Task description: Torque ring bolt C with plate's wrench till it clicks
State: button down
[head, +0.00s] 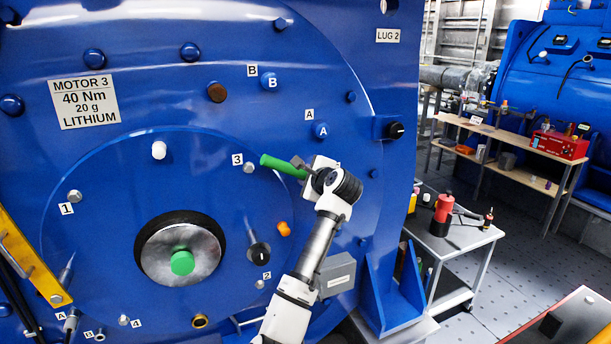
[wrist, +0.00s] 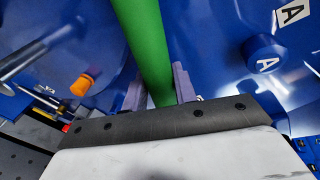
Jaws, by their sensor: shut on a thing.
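My gripper (head: 304,167) is shut on a green-handled tool (head: 282,166), apparently the wrench, in front of the blue motor's face. In the wrist view the green handle (wrist: 146,42) runs up from between the fingers (wrist: 158,88). Its far end and any scale are not visible. In the head view the handle points left, its end near the silver bolt marked 3 (head: 248,168); I cannot tell if they touch. The plate (head: 84,98) reads MOTOR 3, 40 Nm, 20 g, LITHIUM. I see no label C; my arm hides part of the motor face.
Blue caps A (head: 321,130) and B (head: 269,82) are near my gripper. Bolt 1 (head: 75,196), an orange plug (head: 283,229) and a black knob (head: 259,252) protrude from the face.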

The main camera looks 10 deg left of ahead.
jog(key=shift+r, duration=0.25)
jog(key=shift+w+d+r+p, duration=0.25)
jog(key=shift+r+p, duration=0.2)
jog(key=shift+p, duration=0.45)
jog(key=shift+w+d+r+m+y+p, duration=0.15)
jog(key=shift+d+r+m+y+p, duration=0.15)
jog(key=shift+r+m, duration=0.2)
jog(key=shift+w+d+r+m+g+y, duration=0.15)
jog(key=shift+w+d+r+m, duration=0.1)
jog(key=shift+d+r+m, duration=0.15)
jog(key=shift+w+d+r+m+g+y, duration=0.15)
jog(key=shift+w+d+r+m, duration=0.15)
jog(key=shift+r, duration=0.2)
jog(key=shift+r, duration=0.1)
jog(key=shift+w+d+r+m, duration=0.5)
jog(key=shift+d+r+m, duration=0.1)
jog(key=shift+d+r, duration=0.1)
jog(key=shift+f, duration=0.15)
dwell(0.3)
